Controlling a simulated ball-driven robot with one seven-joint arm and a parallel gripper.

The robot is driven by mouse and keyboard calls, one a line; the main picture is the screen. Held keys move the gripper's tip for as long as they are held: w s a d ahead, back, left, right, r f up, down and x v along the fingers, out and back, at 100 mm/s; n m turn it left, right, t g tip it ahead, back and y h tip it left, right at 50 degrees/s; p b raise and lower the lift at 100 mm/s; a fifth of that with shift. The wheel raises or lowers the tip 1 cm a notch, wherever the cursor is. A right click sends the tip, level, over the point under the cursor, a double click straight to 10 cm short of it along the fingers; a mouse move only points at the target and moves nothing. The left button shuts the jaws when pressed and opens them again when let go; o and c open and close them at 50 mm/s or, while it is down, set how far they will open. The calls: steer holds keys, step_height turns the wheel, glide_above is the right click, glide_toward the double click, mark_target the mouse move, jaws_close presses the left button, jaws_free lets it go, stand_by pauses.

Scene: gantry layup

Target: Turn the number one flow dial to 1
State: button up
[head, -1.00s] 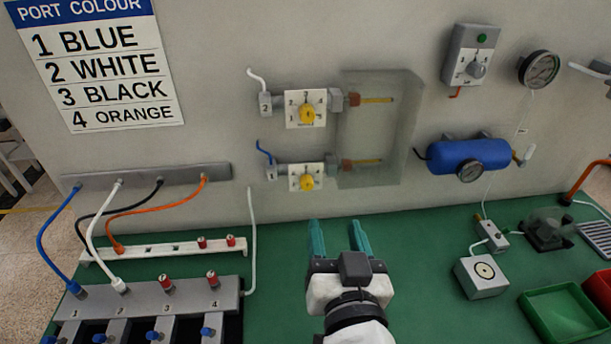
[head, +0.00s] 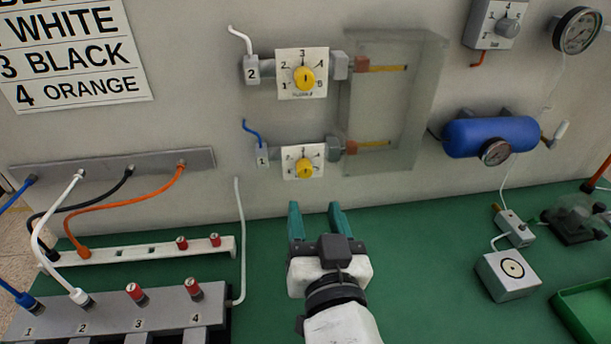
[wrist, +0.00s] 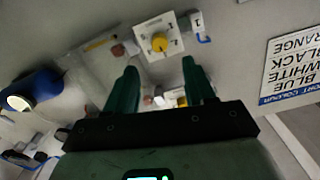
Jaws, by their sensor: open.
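The number one flow dial (head: 305,168) is a yellow knob on a white numbered plate, the lower of two on the grey wall. A block marked 1 (head: 262,155) with a blue hose sits left of it. The dial also shows in the wrist view (wrist: 160,42), upside down, just beyond the fingertips. I cannot surely read its setting. My gripper (head: 315,212), with teal fingers, is open and empty, below the dial in the head view and apart from it. In the wrist view the fingers (wrist: 159,68) stand either side.
The number two dial (head: 303,78) sits directly above. A clear cover (head: 385,105) stands right of both dials, with a blue tank (head: 490,137) further right. A grey manifold (head: 115,318) with hoses is at lower left. The green bench (head: 420,250) is clear around my gripper.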

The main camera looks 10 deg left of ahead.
mark_target(306, 173)
steer(key=p+x, duration=0.1)
steer(key=x, duration=0.8)
steer(key=shift+w, duration=0.35)
steer(key=shift+c, duration=0.3)
jaws_close()
